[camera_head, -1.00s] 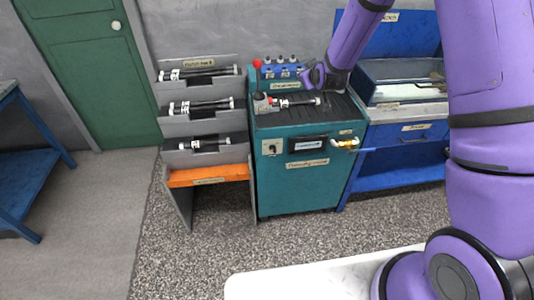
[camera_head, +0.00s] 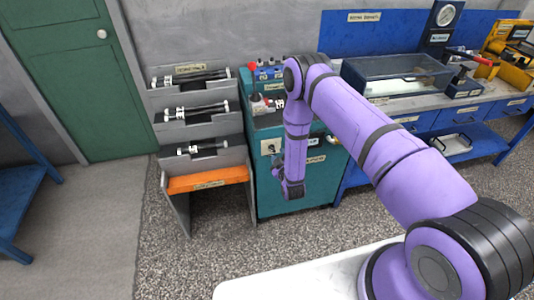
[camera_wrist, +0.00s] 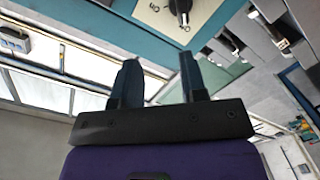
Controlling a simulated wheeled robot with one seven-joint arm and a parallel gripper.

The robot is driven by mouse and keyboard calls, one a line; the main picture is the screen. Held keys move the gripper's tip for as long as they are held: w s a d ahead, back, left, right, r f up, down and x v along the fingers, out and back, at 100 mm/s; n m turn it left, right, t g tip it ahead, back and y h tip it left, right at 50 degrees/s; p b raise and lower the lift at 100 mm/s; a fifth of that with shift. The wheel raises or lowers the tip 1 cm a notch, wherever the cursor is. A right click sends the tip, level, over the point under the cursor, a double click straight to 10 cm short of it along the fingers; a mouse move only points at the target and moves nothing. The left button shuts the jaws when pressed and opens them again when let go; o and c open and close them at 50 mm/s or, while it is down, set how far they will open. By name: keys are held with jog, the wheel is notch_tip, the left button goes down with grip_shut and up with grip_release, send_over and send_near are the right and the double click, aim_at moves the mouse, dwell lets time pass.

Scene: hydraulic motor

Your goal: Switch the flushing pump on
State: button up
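The teal flushing cabinet (camera_head: 267,196) stands in the middle of the head view. A cream switch plate (camera_head: 270,146) with a dark knob is on its front at the upper left. In the wrist view a cream plate with a black rotary knob (camera_wrist: 180,8) shows at the top, beyond the fingertips. My gripper (camera_wrist: 159,66) is open, with its two dark fingers apart and nothing between them. It is low in front of the cabinet, apart from the knob. My arm hides much of the cabinet front, including part of its label and display.
A grey rack (camera_head: 172,138) with several black-and-white cylinders stands left of the cabinet, above an orange shelf (camera_head: 206,180). A red knob (camera_head: 252,66) and a part (camera_head: 259,105) show on the cabinet top. A blue bench (camera_head: 462,127) stands right. The floor in front is clear.

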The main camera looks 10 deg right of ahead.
aim_at(272, 151)
jog(key=s+a+f, duration=0.1)
jog(key=s+f, duration=0.2)
jog(key=f, duration=0.1)
jog(key=shift+n+t, duration=0.3)
jog(key=w, duration=1)
jog(key=shift+w, duration=0.2)
jog(key=c, duration=0.6)
